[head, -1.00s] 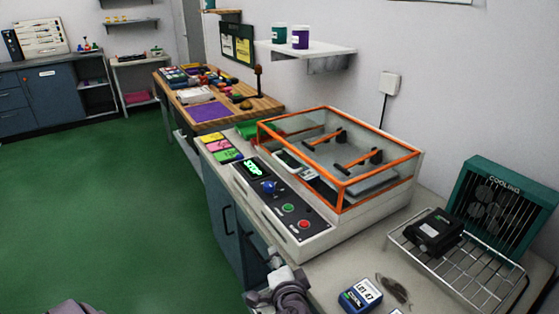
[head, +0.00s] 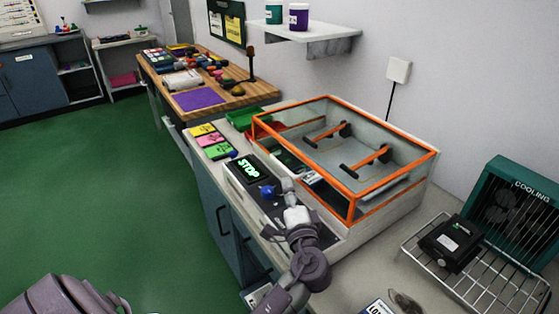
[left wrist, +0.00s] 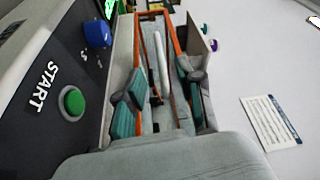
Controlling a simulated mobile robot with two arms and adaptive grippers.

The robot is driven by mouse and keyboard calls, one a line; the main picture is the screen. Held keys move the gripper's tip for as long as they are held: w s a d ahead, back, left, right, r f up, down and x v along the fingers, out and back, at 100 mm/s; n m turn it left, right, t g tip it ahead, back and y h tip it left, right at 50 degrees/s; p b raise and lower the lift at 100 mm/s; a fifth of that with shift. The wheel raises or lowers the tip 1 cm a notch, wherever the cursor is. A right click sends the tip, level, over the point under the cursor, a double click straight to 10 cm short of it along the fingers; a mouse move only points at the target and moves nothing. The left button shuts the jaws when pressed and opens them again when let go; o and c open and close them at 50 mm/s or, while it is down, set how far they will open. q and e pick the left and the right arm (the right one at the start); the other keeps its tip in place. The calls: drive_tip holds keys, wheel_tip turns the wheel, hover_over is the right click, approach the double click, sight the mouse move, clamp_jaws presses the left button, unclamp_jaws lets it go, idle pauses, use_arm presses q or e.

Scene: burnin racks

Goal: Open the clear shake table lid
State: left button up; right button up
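The clear shake table lid (head: 383,124) has an orange frame and lies closed over the pale shake table (head: 400,208). Orange clamp bars show through it. My left gripper (head: 286,186) is over the control panel, in front of the lid's front side. In the left wrist view, my left gripper (left wrist: 161,98) is open, with teal pads apart on either side. A pale bar (left wrist: 162,58), apparently the lid's handle, lies ahead between the fingers, within the orange frame. I cannot tell whether anything touches it. The handle is hard to make out in the head view. My right gripper is not in view.
A wire rack (head: 488,278) with a black device (head: 450,243) and a teal cooling fan (head: 515,210) stand at right. A shelf (head: 310,32) hangs above.

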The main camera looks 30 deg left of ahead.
sight(280, 163)
use_arm(q)
drive_tip(key=p+x, duration=0.1)
drive_tip(key=x, duration=0.5)
drive_tip(key=shift+a+r, duration=0.1)
drive_tip(key=shift+a, duration=0.1)
drive_tip(key=p+x, duration=0.1)
drive_tip(key=x, duration=0.2)
drive_tip(key=shift+w+a, duration=0.1)
drive_tip(key=shift+w, duration=0.1)
drive_tip(key=shift+w+a, duration=0.35)
drive_tip(key=shift+a, duration=0.05)
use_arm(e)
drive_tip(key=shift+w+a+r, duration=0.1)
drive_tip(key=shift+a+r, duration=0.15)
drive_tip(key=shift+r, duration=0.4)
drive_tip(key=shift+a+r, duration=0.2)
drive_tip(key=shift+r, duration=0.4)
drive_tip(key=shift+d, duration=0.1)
use_arm(q)
clamp_jaws()
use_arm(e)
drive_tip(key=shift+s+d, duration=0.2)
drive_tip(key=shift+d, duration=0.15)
